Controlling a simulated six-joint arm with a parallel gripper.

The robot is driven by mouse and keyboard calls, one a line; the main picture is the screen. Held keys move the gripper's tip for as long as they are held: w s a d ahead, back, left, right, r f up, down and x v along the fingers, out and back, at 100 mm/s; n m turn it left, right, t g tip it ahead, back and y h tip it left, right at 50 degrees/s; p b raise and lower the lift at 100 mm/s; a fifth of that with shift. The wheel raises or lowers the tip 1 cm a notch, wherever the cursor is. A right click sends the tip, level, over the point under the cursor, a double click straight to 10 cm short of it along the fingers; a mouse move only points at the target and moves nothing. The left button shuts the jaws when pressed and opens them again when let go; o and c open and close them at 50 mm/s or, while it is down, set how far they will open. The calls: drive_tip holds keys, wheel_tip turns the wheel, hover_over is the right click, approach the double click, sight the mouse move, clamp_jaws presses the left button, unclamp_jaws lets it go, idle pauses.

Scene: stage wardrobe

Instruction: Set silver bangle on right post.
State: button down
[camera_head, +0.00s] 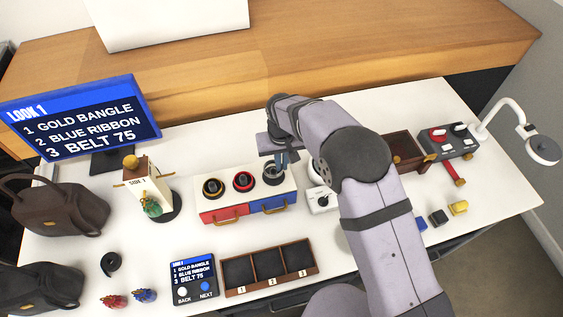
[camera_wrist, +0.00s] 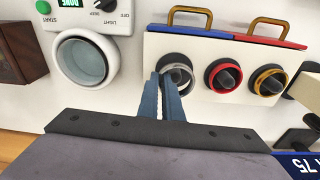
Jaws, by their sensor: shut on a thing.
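The silver bangle (camera_wrist: 178,70) is at the right post of the white stand (camera_head: 230,203); in the head view it shows as a pale ring (camera_head: 272,177). My gripper (camera_head: 283,160) reaches down over that post from behind, its blue fingers (camera_wrist: 170,82) closed on the bangle's near rim. The ring appears to surround the dark post top, but I cannot tell whether it rests fully down. A red bangle (camera_head: 243,181) is around the middle post. A gold bangle (camera_head: 212,187) is around the left post.
The stand has a red drawer (camera_head: 223,214) and a blue drawer (camera_head: 273,203). A round-topped white device (camera_head: 321,199) stands close to its right. A three-part tray (camera_head: 268,270) lies in front. A sign (camera_head: 82,120) stands at the back left.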

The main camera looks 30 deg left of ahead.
drive_tip(key=shift+f+b, duration=0.55)
drive_tip(key=shift+f, duration=0.35)
idle(3.4)
drive_tip(key=c, duration=2.2)
unclamp_jaws()
drive_tip(key=shift+r, duration=0.1)
drive_tip(key=shift+a+r+p, duration=0.15)
drive_tip(key=shift+r+p, duration=0.45)
drive_tip(key=shift+r, duration=0.1)
drive_tip(key=shift+s+d+r+p, duration=0.15)
drive_tip(key=shift+r+p, duration=0.9)
drive_tip(key=shift+r, duration=0.55)
drive_tip(key=shift+s+d+r+p, duration=0.1)
drive_tip(key=shift+s+r+p, duration=0.05)
drive_tip(key=shift+r+p, duration=1.15)
drive_tip(key=shift+s+d+r+p, duration=0.15)
drive_tip(key=shift+r+p, duration=0.65)
drive_tip(key=shift+r, duration=1.05)
